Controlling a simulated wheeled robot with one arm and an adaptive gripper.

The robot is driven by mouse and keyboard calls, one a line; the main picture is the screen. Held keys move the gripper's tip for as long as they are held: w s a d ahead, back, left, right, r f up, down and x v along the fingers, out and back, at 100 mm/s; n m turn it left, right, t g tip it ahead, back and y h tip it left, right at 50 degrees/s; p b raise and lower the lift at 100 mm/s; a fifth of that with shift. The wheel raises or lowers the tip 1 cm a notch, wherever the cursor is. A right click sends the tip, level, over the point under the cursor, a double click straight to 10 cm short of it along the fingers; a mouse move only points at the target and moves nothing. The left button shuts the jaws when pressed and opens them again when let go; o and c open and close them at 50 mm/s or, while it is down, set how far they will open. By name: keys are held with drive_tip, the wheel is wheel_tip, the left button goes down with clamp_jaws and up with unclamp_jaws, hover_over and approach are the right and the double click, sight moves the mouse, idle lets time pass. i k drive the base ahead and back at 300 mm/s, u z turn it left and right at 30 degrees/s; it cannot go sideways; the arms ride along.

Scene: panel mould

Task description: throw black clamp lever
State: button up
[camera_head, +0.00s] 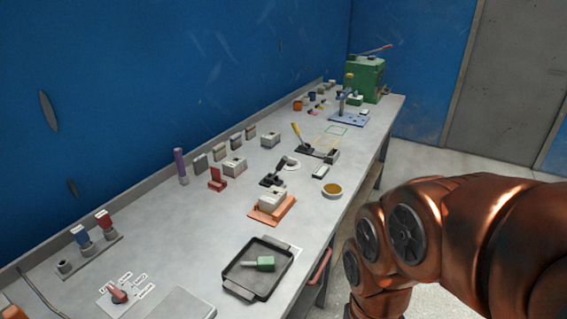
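The black clamp lever (281,166) stands tilted up from a dark base (270,181) near the middle of the workbench (190,220). It looks small from here, and its exact joint cannot be made out. A small round white part (293,163) is beside it on the right. My copper arm reaches across the right side of the picture, in front of the bench edge. My gripper is out of view.
A red clamp (216,181) stands left of the lever. An orange-based block (272,207) lies nearer. A yellow lever (300,136) is behind. A black tray (236,288) with a green-headed tool (265,263) lies at the front. Bare bench lies left of the orange base.

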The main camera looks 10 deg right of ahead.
sight(284, 161)
drive_tip(key=z, duration=1.5)
drive_tip(key=i, duration=0.85)
drive_tip(key=u, duration=3.15)
